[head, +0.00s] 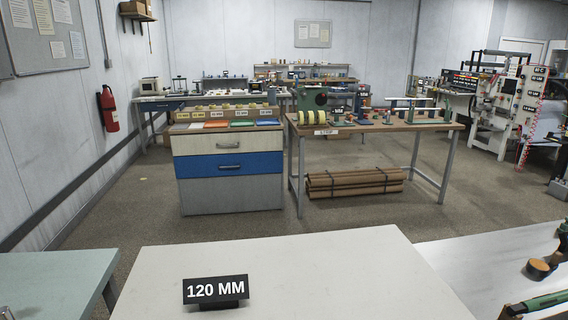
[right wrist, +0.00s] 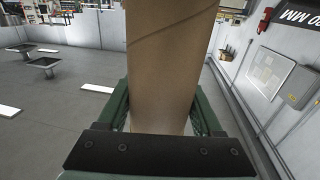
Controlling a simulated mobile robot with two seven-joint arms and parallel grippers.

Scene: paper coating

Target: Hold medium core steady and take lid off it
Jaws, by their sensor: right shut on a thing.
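A brown cardboard core (right wrist: 162,50) fills the middle of the right wrist view and runs out of the top of the picture. My right gripper (right wrist: 163,112), with green fingers on both sides of the core, is shut on it. The core's upper end is out of view, and I see no lid in either view. The head view shows neither the held core nor my right gripper. My left gripper is in neither view.
A pale table (head: 290,275) with a "120 MM" sign (head: 216,290) stands in front, its top otherwise bare. A greenish table (head: 55,275) is at left, a light bench (head: 500,265) at right. Beyond are a drawer cabinet (head: 230,195) and a workbench (head: 375,125) with brown rolls (head: 355,183) beneath.

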